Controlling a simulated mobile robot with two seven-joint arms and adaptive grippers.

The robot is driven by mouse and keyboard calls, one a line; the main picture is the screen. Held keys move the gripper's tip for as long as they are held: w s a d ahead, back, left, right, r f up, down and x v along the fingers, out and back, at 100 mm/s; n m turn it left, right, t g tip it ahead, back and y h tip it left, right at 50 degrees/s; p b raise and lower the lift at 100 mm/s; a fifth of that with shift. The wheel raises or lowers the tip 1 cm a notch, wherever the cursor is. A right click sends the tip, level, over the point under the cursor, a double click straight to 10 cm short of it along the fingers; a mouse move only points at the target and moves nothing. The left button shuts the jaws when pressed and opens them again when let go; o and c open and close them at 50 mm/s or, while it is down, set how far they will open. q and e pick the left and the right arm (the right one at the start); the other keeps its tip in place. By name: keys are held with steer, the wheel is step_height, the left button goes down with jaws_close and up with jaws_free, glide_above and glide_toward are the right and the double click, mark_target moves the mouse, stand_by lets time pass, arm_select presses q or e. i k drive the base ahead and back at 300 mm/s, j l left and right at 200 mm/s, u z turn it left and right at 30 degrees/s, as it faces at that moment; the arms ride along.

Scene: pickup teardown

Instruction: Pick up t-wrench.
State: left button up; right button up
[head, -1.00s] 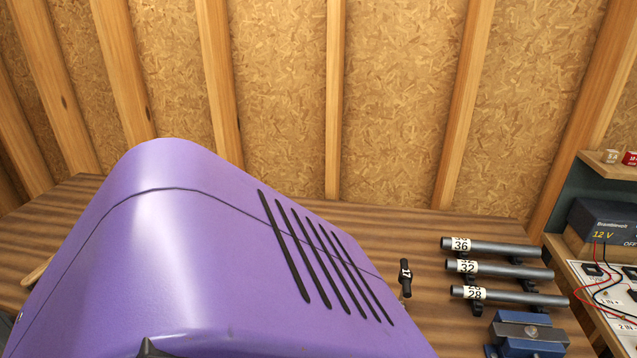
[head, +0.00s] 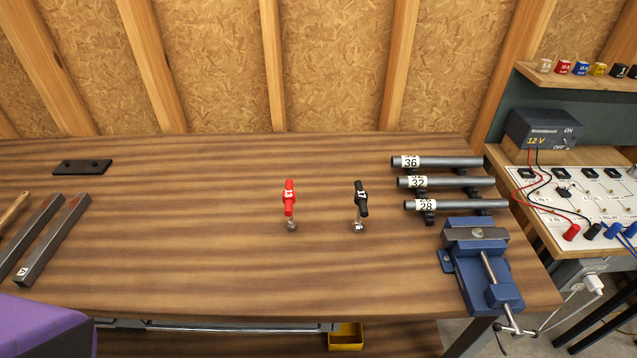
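Two T-handled tools stand upright on the wooden workbench (head: 210,275), apart from each other. The red T-wrench (head: 289,197), numbered 13 or similar, is near the middle of the bench. The black T-wrench (head: 361,199) stands to its right, with a number that looks like 17. Both have metal lower ends at the bench top. The task does not say which one is meant. Neither of my grippers is in view, and nothing touches either wrench.
Grey tubes (head: 455,182) marked 36, 32 and 28 lie at right, behind a blue vise (head: 482,262). Two metal bars (head: 52,245) and a black plate (head: 82,167) are at left. A purple body (head: 40,330) fills the lower left corner. The bench around the wrenches is clear.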

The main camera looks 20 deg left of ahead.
mark_target(289, 195)
steer(key=u, duration=0.7)
